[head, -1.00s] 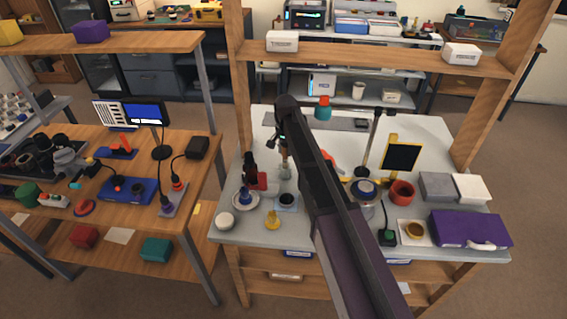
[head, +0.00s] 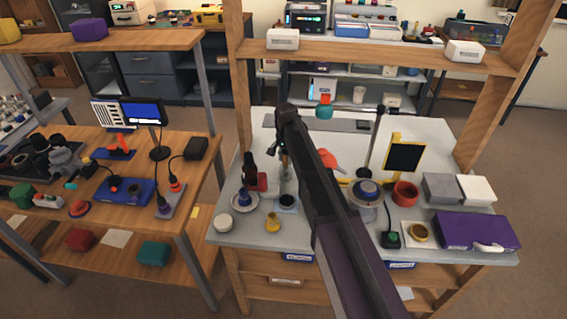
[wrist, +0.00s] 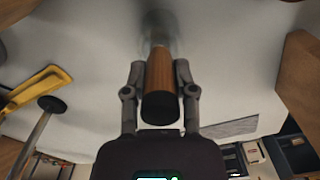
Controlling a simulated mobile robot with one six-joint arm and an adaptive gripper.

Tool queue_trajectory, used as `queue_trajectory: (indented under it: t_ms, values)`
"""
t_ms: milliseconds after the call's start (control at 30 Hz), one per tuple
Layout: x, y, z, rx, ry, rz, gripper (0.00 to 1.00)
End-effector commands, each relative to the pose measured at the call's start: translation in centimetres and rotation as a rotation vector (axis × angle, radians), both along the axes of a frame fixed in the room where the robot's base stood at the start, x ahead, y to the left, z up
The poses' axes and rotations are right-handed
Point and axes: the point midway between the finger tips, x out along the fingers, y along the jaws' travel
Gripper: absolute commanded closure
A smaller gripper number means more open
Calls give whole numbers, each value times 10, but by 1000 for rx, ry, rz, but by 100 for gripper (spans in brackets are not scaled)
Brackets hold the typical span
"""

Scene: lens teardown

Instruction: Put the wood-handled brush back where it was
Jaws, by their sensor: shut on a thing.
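The wood-handled brush (wrist: 160,72) is between the two fingers of my gripper (wrist: 157,88), which is shut on its brown handle. The handle's black end points towards the wrist camera. Its far end meets a blurred, see-through round thing (wrist: 158,25), perhaps a glass jar; I cannot tell whether the brush is inside it. In the head view my gripper (head: 275,148) is small and partly hidden behind my arm, over the left part of the white bench (head: 252,225). A pale glass-like vessel (head: 286,187) stands just below it.
A dark bottle (head: 250,170), a plate with a blue-topped item (head: 243,202) and a yellow item (head: 273,222) stand near the vessel. A wooden shelf crosses above the bench.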

Motion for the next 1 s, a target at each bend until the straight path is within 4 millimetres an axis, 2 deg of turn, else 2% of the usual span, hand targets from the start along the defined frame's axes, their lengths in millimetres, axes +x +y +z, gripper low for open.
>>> queue_trajectory:
  t_ms: [67,600,633,733,1000]
  values:
    - [0,0,-6,0,0,0,100]
    - [0,-1,-10,0,0,-1,100]
    - [0,-1,-9,0,0,-1,61]
    - [0,-1,-9,0,0,-1,32]
    - [0,-1,-9,0,0,-1,30]
